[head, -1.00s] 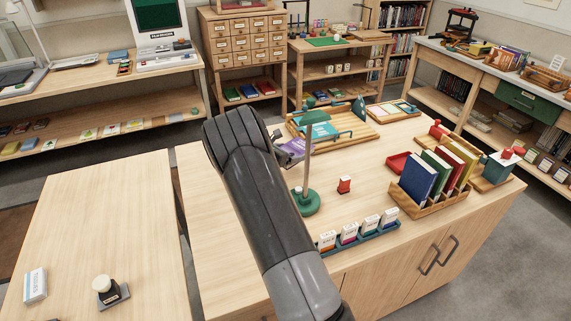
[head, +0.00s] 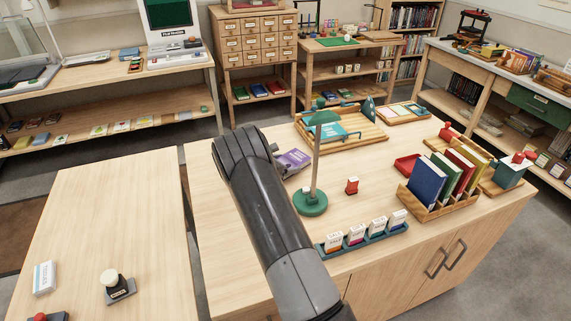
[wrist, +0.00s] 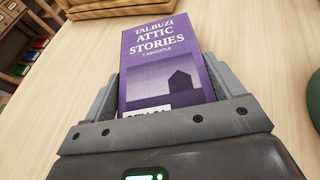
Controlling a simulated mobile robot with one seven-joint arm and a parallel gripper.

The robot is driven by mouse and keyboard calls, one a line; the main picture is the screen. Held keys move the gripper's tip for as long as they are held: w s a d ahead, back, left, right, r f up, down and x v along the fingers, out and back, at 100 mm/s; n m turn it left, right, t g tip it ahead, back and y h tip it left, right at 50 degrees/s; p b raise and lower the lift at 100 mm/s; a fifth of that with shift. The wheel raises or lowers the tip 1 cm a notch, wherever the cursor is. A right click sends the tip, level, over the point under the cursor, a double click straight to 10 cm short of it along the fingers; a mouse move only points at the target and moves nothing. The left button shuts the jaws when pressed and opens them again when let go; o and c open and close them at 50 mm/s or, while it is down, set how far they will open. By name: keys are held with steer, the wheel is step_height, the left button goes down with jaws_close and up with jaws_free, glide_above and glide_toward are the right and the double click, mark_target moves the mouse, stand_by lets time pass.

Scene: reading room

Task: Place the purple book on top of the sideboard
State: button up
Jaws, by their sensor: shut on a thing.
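The purple book (wrist: 165,60), with "Attic Stories" on its cover, is between the two fingers of my gripper (wrist: 162,88) in the wrist view. My gripper is shut on it. In the head view the book (head: 293,161) shows past the end of my arm, which hides most of the gripper. The book is over the wooden top of the sideboard (head: 330,215), left of the green lamp. I cannot tell whether it touches the surface. The sideboard has doors with dark handles at the front.
The green lamp (head: 311,203) stands close to the book's right. A wooden tray (head: 352,146) lies behind it. A red stamp (head: 352,186), a rack of small boxes (head: 365,238) and a book holder (head: 432,210) stand farther right. The left table (head: 110,220) is mostly bare.

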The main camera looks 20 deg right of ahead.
steer(key=o, duration=1)
steer(key=shift+f, duration=0.1)
